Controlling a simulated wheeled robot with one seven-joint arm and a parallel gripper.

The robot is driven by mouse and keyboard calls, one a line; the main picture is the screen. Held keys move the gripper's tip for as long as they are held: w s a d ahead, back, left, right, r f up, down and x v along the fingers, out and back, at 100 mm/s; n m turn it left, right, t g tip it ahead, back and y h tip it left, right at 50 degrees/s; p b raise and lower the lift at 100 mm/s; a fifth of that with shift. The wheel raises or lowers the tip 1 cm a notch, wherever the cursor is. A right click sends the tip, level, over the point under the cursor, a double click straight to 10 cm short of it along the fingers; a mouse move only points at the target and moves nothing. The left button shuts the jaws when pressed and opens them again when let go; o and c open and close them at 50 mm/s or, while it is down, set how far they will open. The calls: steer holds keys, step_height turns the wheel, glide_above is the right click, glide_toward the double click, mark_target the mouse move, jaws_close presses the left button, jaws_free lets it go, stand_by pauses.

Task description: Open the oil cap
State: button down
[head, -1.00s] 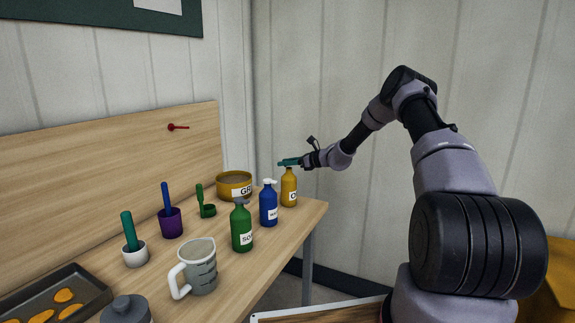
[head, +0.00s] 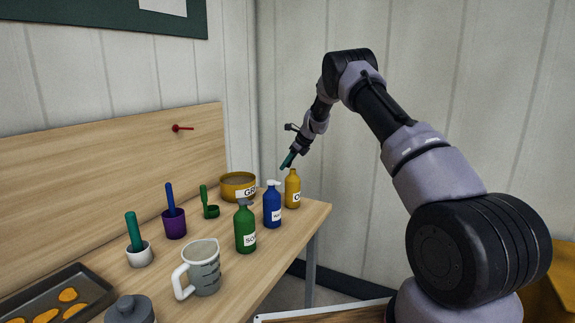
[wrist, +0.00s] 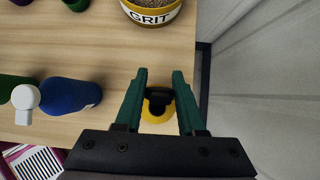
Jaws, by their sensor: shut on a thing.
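The yellow oil bottle (head: 293,190) stands upright at the far right end of the table, with a white label partly in view. My gripper (head: 287,162) has green fingers and is tilted down, just above and left of the bottle's top. In the wrist view, my gripper (wrist: 161,78) has its two fingers on either side of a small dark cap (wrist: 158,102) and is shut on it. The yellow bottle (wrist: 158,117) shows below the cap. Whether the cap still touches the bottle's neck cannot be told.
A blue bottle (head: 272,206) and a green soap bottle (head: 245,230) stand to the left of the oil bottle. A yellow grit bowl (head: 238,185) is behind them. A measuring jug (head: 203,270) stands nearer. The wall is close beyond the table's right end.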

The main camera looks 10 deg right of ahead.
steer(key=shift+f, duration=0.2)
stand_by(0.3)
steer(key=c, duration=0.7)
jaws_free()
steer(key=shift+r, duration=0.25)
steer(key=v, duration=1)
steer(key=shift+r, duration=0.2)
